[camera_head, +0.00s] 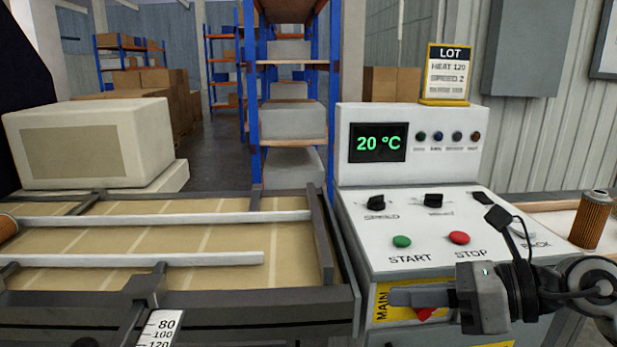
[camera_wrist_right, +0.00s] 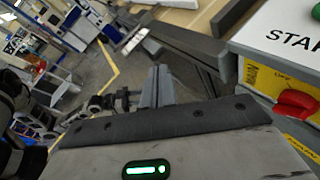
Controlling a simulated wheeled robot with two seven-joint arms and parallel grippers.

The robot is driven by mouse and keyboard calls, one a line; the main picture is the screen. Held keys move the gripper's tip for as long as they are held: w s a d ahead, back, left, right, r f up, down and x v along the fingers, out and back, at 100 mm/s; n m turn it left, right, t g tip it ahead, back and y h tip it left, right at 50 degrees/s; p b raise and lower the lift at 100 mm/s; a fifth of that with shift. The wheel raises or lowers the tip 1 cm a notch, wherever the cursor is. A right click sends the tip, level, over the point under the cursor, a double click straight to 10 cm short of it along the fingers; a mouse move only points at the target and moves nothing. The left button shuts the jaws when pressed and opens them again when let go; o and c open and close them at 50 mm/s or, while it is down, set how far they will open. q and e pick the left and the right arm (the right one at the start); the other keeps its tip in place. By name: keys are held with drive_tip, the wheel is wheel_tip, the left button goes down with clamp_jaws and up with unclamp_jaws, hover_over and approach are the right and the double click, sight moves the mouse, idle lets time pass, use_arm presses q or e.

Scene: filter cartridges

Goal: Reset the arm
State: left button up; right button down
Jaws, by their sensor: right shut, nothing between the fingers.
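My right gripper (camera_head: 420,297) is in front of the control panel (camera_head: 365,225), its fingers pointing left across the yellow MAIN label. The fingers are shut with nothing between them. In the right wrist view the closed fingers (camera_wrist_right: 158,88) point away from the camera, and a red switch knob (camera_wrist_right: 297,103) on a yellow plate is to their right. In the head view the red knob (camera_head: 425,314) shows just below the fingers; I cannot tell whether they touch it. My left gripper is not in view.
The panel carries a green START button (camera_head: 402,241), a red STOP button (camera_head: 459,238) and a display (camera_head: 378,142) reading 20 °C. A filter cartridge (camera_head: 591,219) stands at the right. A conveyor (camera_head: 130,272) with rails and a scale (camera_head: 160,329) is at the left.

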drive_tip(key=s+f+n+t+h+p, duration=0.1)
drive_tip(key=s+f+n+h, duration=0.4)
drive_tip(key=f+n, duration=0.8)
drive_tip(key=s+f+n+t+h+p, duration=0.1)
drive_tip(key=s+f+n+t+h, duration=0.3)
drive_tip(key=f+n, duration=0.9)
drive_tip(key=s+d+n+h, duration=0.1)
drive_tip(key=s+n, duration=0.1)
drive_tip(key=s, duration=0.1)
drive_tip(key=shift+s+f+p, duration=0.2)
drive_tip(key=shift+p, duration=0.15)
drive_tip(key=shift+a, duration=0.1)
